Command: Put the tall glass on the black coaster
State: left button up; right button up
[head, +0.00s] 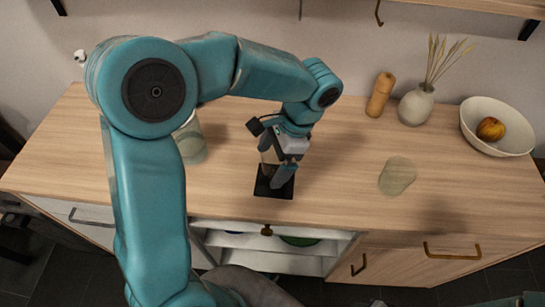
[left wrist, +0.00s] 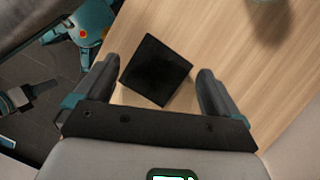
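The black coaster (head: 264,189) lies near the front edge of the wooden counter; it is a dark square in the left wrist view (left wrist: 156,70). My left gripper (head: 276,182) points down over it. In the left wrist view its fingers (left wrist: 158,90) are spread apart with nothing between them, and the coaster shows in the gap. A clear glass (head: 193,150) stands to the left on the counter, partly hidden behind my arm. A blurred glass-like shape (left wrist: 268,8) shows at the top right of the left wrist view. My right gripper is not clearly made out.
Behind are a wooden mill (head: 380,95), a vase (head: 416,106) with dried stems, and a white bowl (head: 482,112) holding fruit (head: 491,129). Bare counter surrounds the coaster.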

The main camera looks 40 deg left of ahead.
pick_arm(q)
jog(key=shift+r, duration=0.25)
jog(key=p+v, duration=0.1)
jog(key=v, duration=1.1)
jog(key=shift+p, duration=0.35)
